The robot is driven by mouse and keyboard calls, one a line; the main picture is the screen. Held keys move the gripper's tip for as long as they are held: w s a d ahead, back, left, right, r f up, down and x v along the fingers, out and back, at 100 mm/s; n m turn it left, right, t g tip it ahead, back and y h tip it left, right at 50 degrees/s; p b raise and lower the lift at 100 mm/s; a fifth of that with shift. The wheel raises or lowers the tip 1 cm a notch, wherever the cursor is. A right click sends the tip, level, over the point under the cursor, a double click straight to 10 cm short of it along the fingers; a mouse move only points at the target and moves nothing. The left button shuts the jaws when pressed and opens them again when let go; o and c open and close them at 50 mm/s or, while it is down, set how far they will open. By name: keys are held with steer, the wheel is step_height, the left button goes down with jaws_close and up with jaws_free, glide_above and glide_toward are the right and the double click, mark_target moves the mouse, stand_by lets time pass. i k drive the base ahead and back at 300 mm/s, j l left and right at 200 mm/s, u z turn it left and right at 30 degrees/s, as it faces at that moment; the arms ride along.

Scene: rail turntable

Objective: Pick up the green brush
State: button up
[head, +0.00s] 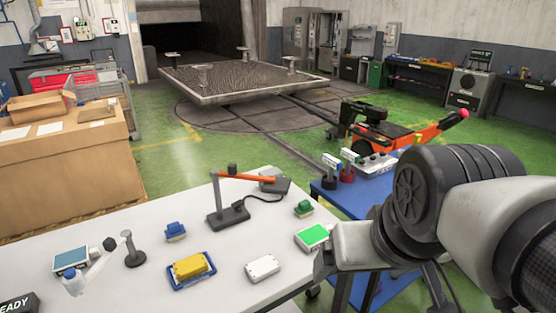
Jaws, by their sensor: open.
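The green brush (304,209) is a small green block with a paler underside. It lies on the white table (110,262) near its right edge, just behind a flat device with a green face (312,237). My gripper (319,266) is seen from behind at the table's right edge, nearer to me than the brush and apart from it. It is open, with nothing visible in it. Its fingers are partly hidden and hard to make out.
A black stand with an orange arm (240,178) stands left of the brush. A blue brush-like block (175,231), a yellow block in a blue tray (192,270) and a white box (262,268) lie on the table. A blue cart (335,198) stands to the right.

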mark_target(304, 208)
steer(key=i+l+u, duration=0.4)
steer(key=l, duration=0.25)
steer(key=i+l+u, duration=0.2)
steer(key=l, duration=0.15)
steer(key=l+u, duration=0.2)
steer(key=l, duration=0.15)
steer(key=i+l+u, duration=0.2)
steer(key=l, duration=0.2)
steer(key=k+j, duration=0.05)
steer(key=k, duration=0.05)
